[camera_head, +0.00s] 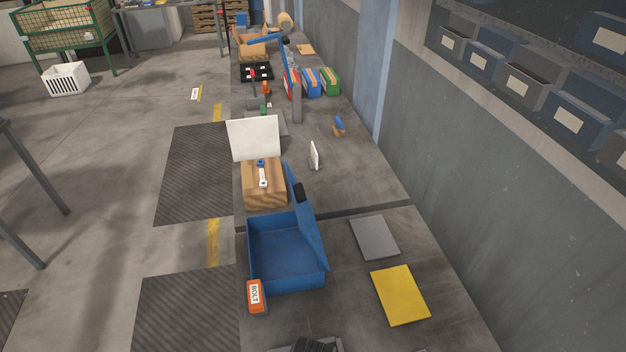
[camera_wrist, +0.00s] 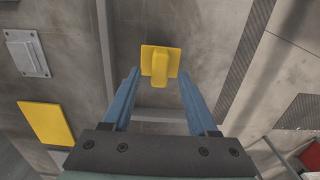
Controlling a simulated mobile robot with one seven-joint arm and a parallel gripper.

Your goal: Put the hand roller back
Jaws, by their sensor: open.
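My gripper (camera_wrist: 158,74) is open in the wrist view, its two blue fingers spread with nothing between them. A yellow piece (camera_wrist: 160,62) with a flat square plate and a raised block shows beyond the fingertips, roughly midway between them. I cannot tell whether it is part of a hand roller or how far below it is. No hand roller can be made out for sure. A small blue and orange-brown item (camera_head: 339,126) lies on the bench in the head view, too small to identify. My gripper is not clearly seen in the head view.
The near bench holds an open blue bin (camera_head: 287,255), an orange BOLT box (camera_head: 256,296), a grey plate (camera_head: 374,238) and a yellow plate (camera_head: 400,295). Tools and boxes crowd the far bench. A wall runs along the right.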

